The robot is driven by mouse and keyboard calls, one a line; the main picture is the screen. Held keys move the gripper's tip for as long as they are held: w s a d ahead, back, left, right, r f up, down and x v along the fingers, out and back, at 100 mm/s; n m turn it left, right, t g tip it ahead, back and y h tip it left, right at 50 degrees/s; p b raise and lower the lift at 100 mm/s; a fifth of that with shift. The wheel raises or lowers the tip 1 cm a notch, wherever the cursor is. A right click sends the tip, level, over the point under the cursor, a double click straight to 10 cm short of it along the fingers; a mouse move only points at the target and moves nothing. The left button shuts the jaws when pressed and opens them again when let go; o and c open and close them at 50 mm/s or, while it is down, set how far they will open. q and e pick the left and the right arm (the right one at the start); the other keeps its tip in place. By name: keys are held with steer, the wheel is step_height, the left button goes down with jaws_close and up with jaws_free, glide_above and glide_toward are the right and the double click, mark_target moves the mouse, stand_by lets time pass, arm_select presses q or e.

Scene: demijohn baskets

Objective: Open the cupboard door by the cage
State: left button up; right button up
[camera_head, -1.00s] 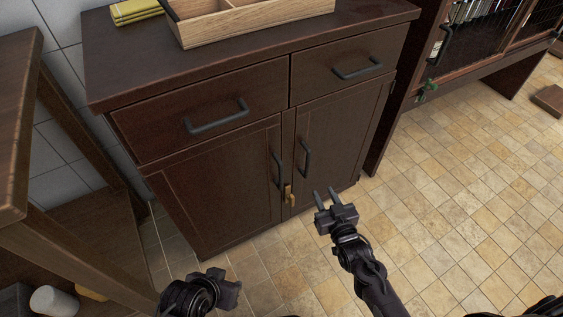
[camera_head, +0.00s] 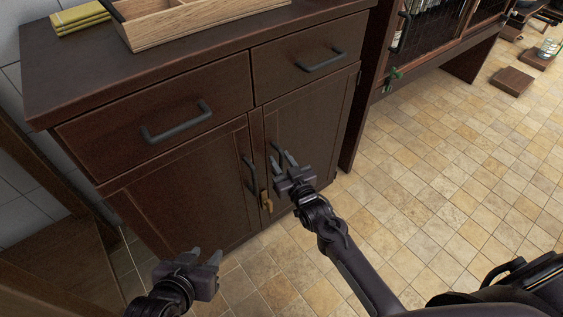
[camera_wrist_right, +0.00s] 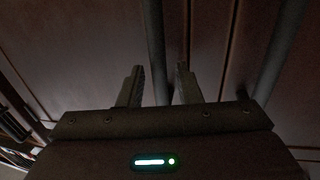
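The dark brown cupboard (camera_head: 200,75) stands in front of me with its right door (camera_head: 318,118) and left door (camera_head: 185,195) closed. Each door has an upright dark bar handle near the middle seam. My right gripper (camera_head: 283,157) is open in front of the right door's handle (camera_head: 276,148), partly hiding it. In the right wrist view a handle bar (camera_wrist_right: 155,45) appears between the spread fingers (camera_wrist_right: 158,82); contact cannot be told. The left door's handle (camera_head: 249,174) is clear. My left gripper (camera_head: 204,257) is open and empty, low in front of the left door.
The cage (camera_head: 432,38) stands right of the cupboard. Two drawers with bar handles (camera_head: 177,127) sit above the doors. A wooden tray (camera_head: 190,28) and yellow cloth (camera_head: 78,17) lie on top.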

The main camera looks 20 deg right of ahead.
steer(key=shift+c, duration=0.2)
jaws_close()
stand_by(0.3)
